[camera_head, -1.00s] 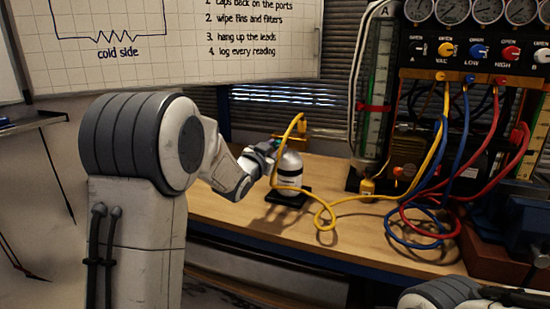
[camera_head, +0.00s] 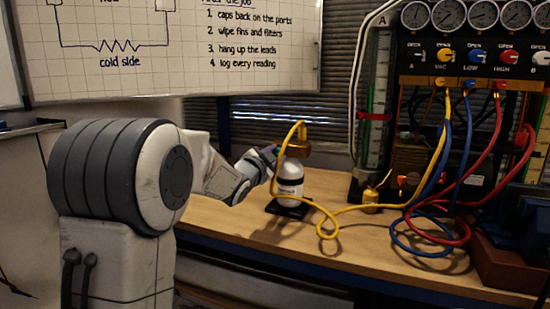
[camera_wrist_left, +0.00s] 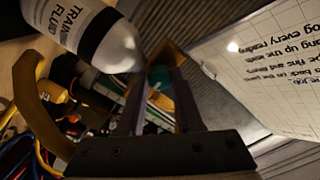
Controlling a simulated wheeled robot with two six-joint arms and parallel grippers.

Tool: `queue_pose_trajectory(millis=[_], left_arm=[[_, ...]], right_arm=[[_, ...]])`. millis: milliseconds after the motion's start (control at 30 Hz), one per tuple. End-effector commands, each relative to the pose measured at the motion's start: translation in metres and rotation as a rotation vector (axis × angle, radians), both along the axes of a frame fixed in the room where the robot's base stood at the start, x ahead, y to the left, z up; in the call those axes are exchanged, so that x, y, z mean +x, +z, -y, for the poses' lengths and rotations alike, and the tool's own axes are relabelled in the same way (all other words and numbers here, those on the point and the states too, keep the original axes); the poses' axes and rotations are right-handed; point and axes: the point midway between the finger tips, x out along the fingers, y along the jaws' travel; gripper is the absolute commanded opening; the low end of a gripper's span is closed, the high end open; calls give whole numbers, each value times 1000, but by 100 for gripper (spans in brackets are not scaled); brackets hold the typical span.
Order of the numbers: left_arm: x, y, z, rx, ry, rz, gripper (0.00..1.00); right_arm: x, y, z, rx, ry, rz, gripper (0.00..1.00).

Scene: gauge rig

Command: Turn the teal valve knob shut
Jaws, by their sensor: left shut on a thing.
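A white cylinder (camera_head: 290,181) with a dark band and a brass valve top (camera_head: 298,149) stands upright on a black base on the bench. In the left wrist view the cylinder (camera_wrist_left: 118,48) reads "training fluid". The teal knob (camera_wrist_left: 160,77) sits between the two fingers of my left gripper (camera_wrist_left: 158,92). In the head view my left gripper (camera_head: 270,156) reaches the valve from the left and is shut on the knob, which it mostly hides. How far the knob is turned cannot be told. My right gripper is out of view.
A yellow hose (camera_head: 327,226) loops from the valve across the bench to the gauge panel (camera_head: 470,50). Blue (camera_head: 405,240) and red (camera_head: 465,225) hoses coil at the right. A small brass fitting (camera_head: 371,199) stands behind. The bench front (camera_head: 265,245) is clear.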

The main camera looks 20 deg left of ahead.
Motion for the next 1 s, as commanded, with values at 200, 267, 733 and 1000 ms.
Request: queue_pose_trajectory(millis=[200, 267, 733, 1000], left_arm=[[0, 0, 0, 4, -1, 0, 0], [0, 0, 0, 3, -1, 0, 0], [-2, 0, 0, 1, 0, 0, 64], [-41, 1, -4, 2, 1, 0, 64]], right_arm=[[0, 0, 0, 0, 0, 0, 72], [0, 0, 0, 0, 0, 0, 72], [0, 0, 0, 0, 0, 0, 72], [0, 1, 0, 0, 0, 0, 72]])
